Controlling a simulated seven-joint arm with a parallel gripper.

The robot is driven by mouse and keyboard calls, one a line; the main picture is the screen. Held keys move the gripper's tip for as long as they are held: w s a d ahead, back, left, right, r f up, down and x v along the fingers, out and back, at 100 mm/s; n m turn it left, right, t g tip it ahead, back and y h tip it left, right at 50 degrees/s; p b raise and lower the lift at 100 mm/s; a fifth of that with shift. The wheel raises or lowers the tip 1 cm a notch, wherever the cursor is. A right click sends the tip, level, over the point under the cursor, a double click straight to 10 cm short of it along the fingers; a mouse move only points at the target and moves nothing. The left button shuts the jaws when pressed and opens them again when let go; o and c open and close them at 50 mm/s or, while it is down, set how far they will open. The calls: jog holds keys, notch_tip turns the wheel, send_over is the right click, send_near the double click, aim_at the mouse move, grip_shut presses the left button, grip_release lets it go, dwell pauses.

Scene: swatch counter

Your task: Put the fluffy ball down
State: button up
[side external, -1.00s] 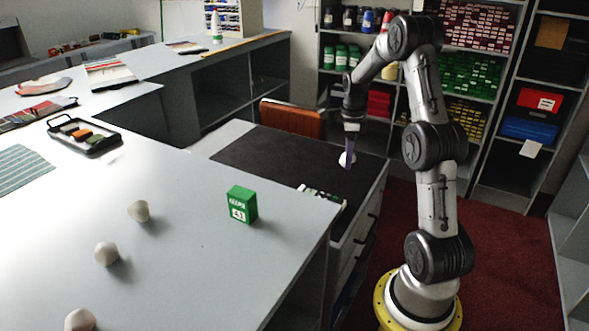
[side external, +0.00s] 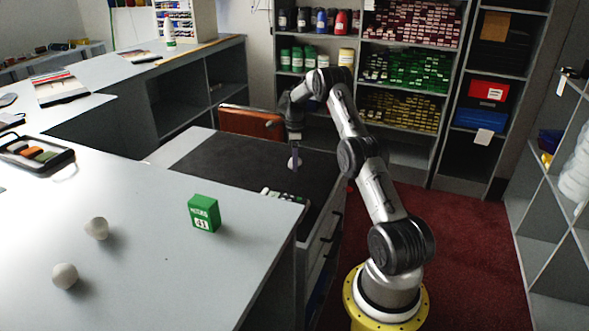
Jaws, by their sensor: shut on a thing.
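The small white fluffy ball (side external: 293,164) is at the tips of my gripper (side external: 295,161), in the side external view. My gripper points down and is shut on the ball; its purplish fingers partly cover it. The ball is over the dark mat (side external: 225,160) on the lower counter. It looks low and close to the mat, but I cannot tell whether it touches.
A green box marked 41 (side external: 204,214) and two whitish lumps (side external: 96,229) (side external: 65,276) stand on the grey counter (side external: 150,265). Several small items (side external: 284,195) lie at the mat's front edge. The mat's left part is clear.

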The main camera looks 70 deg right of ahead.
jog(key=shift+w+d+f, duration=0.2)
jog(key=shift+d+f, duration=0.05)
jog(key=shift+f, duration=1.6)
jog(key=shift+f, duration=0.2)
jog(key=o, duration=1.3)
jog(key=shift+r, duration=0.1)
